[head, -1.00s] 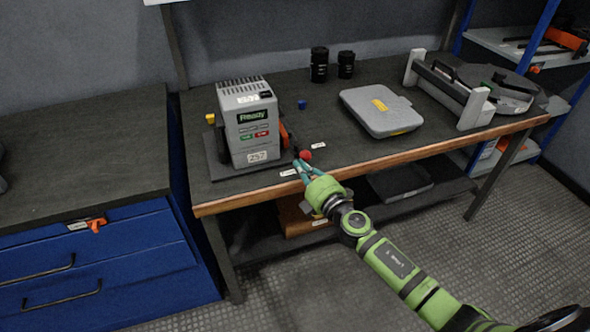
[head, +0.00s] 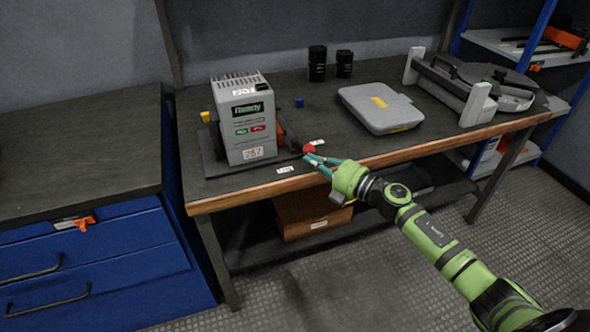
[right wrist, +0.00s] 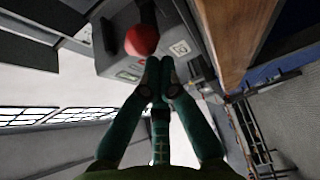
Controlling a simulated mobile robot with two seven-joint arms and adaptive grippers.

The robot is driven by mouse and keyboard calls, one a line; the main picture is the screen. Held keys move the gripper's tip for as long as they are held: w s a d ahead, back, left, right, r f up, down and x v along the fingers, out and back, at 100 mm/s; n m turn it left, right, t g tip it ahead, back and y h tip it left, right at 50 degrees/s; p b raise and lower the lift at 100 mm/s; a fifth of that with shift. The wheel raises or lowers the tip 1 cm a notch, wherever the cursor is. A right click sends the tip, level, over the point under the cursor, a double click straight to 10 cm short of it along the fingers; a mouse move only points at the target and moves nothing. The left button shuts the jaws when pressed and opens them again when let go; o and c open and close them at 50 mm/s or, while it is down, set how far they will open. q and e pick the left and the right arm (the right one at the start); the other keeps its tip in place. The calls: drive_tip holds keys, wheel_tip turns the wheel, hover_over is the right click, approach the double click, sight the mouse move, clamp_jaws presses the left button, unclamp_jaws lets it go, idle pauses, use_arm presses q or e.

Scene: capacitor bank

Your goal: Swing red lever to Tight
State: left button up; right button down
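The red lever shows as a round red knob (head: 309,149) at the front right of the grey capacitor unit (head: 245,125), near the bench's front edge. Its stalk is mostly hidden. Two small white labels, one (head: 286,169) left of the knob and one (head: 317,142) just right of it, are too small to read. My right gripper (head: 308,157) has teal fingers with tips right beside the knob. In the right wrist view the fingertips (right wrist: 161,68) are together, and the knob (right wrist: 141,40) lies just beyond them; contact is unclear. My left gripper is not in view.
A grey case (head: 381,108) lies right of the unit, with two black cylinders (head: 317,63) behind. A small blue block (head: 299,102) sits between. The bench's wooden front edge (head: 400,152) runs under my right gripper. Blue drawers (head: 95,255) stand at left.

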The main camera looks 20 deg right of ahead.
drive_tip(key=shift+w+d+b, duration=0.2)
drive_tip(key=shift+d+b, duration=0.3)
drive_tip(key=shift+d, duration=0.3)
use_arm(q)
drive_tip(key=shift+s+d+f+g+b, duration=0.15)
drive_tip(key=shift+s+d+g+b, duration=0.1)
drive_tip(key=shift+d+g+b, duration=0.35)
use_arm(e)
drive_tip(key=shift+w+d, duration=0.4)
drive_tip(key=shift+d, duration=0.4)
drive_tip(key=shift+w+d, duration=0.35)
drive_tip(key=shift+d, duration=0.4)
drive_tip(key=shift+y, duration=0.3)
